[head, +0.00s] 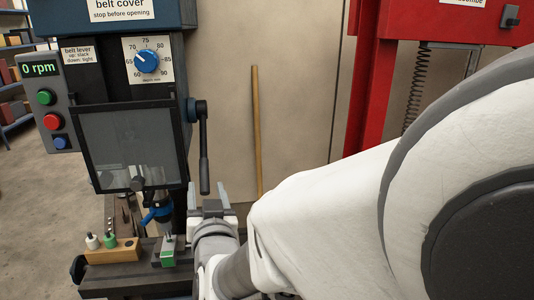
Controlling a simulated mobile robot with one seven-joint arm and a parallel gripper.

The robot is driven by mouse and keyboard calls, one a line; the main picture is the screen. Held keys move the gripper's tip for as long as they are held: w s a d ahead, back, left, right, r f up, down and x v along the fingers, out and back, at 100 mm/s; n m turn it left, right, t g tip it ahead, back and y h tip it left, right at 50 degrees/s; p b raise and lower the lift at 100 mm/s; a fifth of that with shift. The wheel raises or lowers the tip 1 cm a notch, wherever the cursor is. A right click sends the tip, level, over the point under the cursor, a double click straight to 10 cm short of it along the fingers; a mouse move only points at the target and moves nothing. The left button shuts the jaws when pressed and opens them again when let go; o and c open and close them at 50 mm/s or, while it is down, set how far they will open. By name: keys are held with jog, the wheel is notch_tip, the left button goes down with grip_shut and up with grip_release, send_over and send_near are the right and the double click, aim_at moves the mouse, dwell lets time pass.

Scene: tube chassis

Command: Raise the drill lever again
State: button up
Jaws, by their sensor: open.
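The drill press stands at the left, with a dark blue belt cover (110,14) on top. Its drill lever (204,150) is a black handle that hangs almost straight down from a hub on the right side of the head. My gripper (207,193) is just below the lever, its two grey fingers apart. The lever's lower end appears between or just above the fingertips; I cannot tell its depth relative to them. No contact is clear. My white arm comes in from the right and hides the lower right part of the view.
A clear guard (118,147) covers the drill's front. The speed display (40,69) reads 0 rpm. Below are the chuck (160,212), a green-marked block (168,251) and a wooden block with small bits (112,251). A red press frame (372,85) stands at the right.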

aim_at(205, 181)
jog(key=x, duration=0.7)
grip_shut()
dwell(1.3)
